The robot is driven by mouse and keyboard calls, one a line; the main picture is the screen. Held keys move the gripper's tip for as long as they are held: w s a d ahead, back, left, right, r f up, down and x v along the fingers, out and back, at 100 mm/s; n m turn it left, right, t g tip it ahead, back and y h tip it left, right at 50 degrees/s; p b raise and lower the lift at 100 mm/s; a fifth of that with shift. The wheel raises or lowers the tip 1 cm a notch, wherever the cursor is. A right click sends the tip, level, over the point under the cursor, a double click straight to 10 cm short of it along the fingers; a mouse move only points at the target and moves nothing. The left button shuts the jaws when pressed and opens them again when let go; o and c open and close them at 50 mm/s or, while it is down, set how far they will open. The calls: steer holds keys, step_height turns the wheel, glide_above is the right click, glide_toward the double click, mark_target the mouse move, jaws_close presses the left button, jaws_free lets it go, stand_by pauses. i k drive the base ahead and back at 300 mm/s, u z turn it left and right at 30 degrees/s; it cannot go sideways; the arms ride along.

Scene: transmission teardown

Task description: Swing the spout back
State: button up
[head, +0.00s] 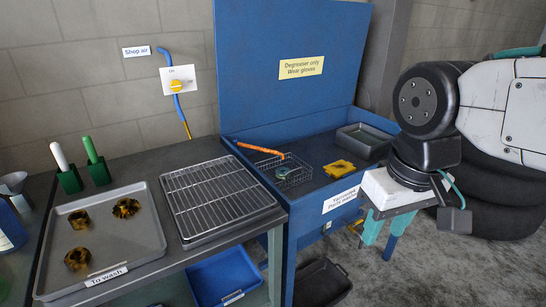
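An orange spout (260,149) reaches from the left wall of the blue parts washer (292,185) over its basin, its free end pointing to the right. A wire basket (297,174) with a small greenish round part lies below and beside the spout's free end. My gripper (387,228) is outside the washer, to the right of its front wall, well away from the spout. Its two teal fingers point down and stand apart, with nothing seen between them.
In the washer are a yellow-orange piece (340,169) and a grey tray (365,140). The blue lid (290,60) stands open behind. Left, a bench holds a "To wash" tray (145,244) with several dirty parts and a wire rack (217,196). Dark tyres are stacked right.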

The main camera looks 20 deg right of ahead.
mark_target(235, 143)
steer(key=z, duration=0.45)
steer(key=i, duration=1.15)
steer(key=u, duration=0.6)
